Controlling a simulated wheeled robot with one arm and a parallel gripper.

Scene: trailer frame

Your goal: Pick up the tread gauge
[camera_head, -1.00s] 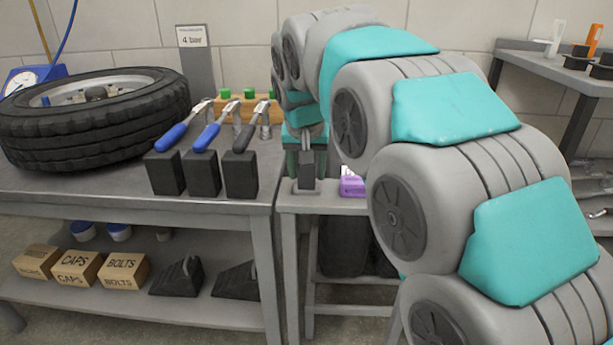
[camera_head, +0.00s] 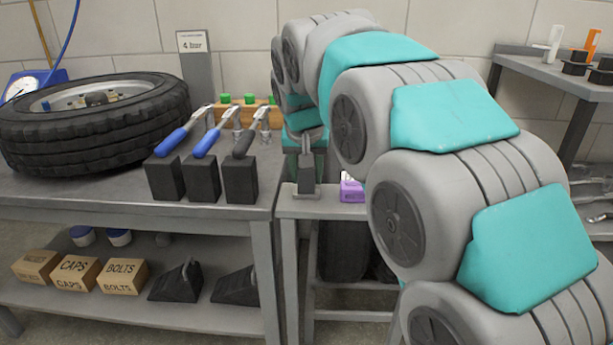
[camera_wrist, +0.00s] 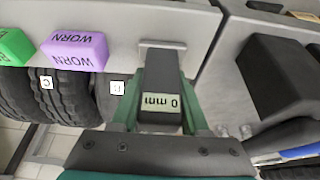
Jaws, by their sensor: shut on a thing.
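The tread gauge (camera_wrist: 161,80) is a dark upright block with a pale "0 mm" display and a wider grey foot. In the wrist view it sits between the two green fingers of my gripper (camera_wrist: 158,108), which is shut on it. In the head view the gauge (camera_head: 306,178) is at the left end of the small grey stand (camera_head: 325,208), below my gripper (camera_head: 305,158). I cannot tell whether its foot touches the stand's top. My arm hides part of the stand.
A purple "WORN" block (camera_wrist: 74,51) and a green block (camera_wrist: 14,47) lie beside the gauge. Tyres (camera_wrist: 66,97) are below. The left bench (camera_head: 110,205) holds a large tyre (camera_head: 90,125), blue- and black-handled tools (camera_head: 207,143) and black blocks (camera_head: 203,178).

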